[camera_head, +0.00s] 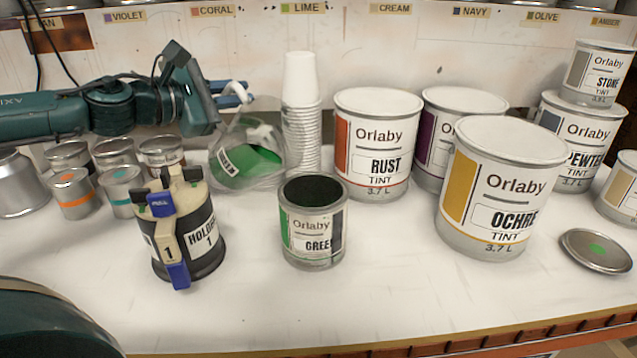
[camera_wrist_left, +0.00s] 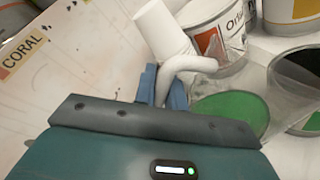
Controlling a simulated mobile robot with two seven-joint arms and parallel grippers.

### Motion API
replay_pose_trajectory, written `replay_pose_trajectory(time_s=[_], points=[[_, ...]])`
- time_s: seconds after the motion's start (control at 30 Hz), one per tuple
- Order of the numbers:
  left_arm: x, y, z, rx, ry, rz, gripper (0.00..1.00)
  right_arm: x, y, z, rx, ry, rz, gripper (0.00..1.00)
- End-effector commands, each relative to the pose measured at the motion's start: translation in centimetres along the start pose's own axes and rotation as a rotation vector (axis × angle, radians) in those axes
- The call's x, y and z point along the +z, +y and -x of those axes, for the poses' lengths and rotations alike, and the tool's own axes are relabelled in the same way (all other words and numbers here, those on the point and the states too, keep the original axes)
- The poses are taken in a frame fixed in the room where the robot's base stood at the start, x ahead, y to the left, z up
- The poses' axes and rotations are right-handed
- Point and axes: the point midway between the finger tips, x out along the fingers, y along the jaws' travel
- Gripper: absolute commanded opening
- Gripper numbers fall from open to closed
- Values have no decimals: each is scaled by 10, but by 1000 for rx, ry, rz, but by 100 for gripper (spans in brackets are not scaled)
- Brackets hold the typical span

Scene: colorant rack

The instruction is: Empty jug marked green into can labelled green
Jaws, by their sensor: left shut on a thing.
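The clear jug (camera_head: 284,158) holds green liquid and bears a white label, only partly readable, turned sideways. The jug looks tilted and is behind and to the left of the can labelled green. My left gripper (camera_head: 238,93) is shut on its pale handle, which shows between the blue fingers in the left wrist view (camera_wrist_left: 186,68). The can labelled green (camera_head: 313,243) stands upright and open, dark inside; its dark opening also shows in the left wrist view (camera_wrist_left: 301,68). I see no stream between them. Whether the jug touches the table is unclear. My right gripper is out of view.
A stack of white cups (camera_head: 301,110) stands just behind the jug. Large RUST (camera_head: 375,150) and OCHRE (camera_head: 500,190) cans stand to the right. A black holder (camera_head: 183,235) is left of the can. A green-dotted lid (camera_head: 597,250) lies far right. The front middle table is clear.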

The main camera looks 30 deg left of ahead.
Motion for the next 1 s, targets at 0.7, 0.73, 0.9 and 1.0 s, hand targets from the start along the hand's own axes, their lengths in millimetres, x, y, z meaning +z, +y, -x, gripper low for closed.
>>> replay_pose_trajectory(time_s=[0.7,0.73,0.9,1.0], points=[[8,3,4,2,10,-52,0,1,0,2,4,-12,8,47],[8,3,4,2,10,-54,0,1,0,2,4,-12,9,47],[10,4,4,3,12,-65,0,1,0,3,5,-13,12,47],[11,4,5,3,14,-72,0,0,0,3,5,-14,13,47]])
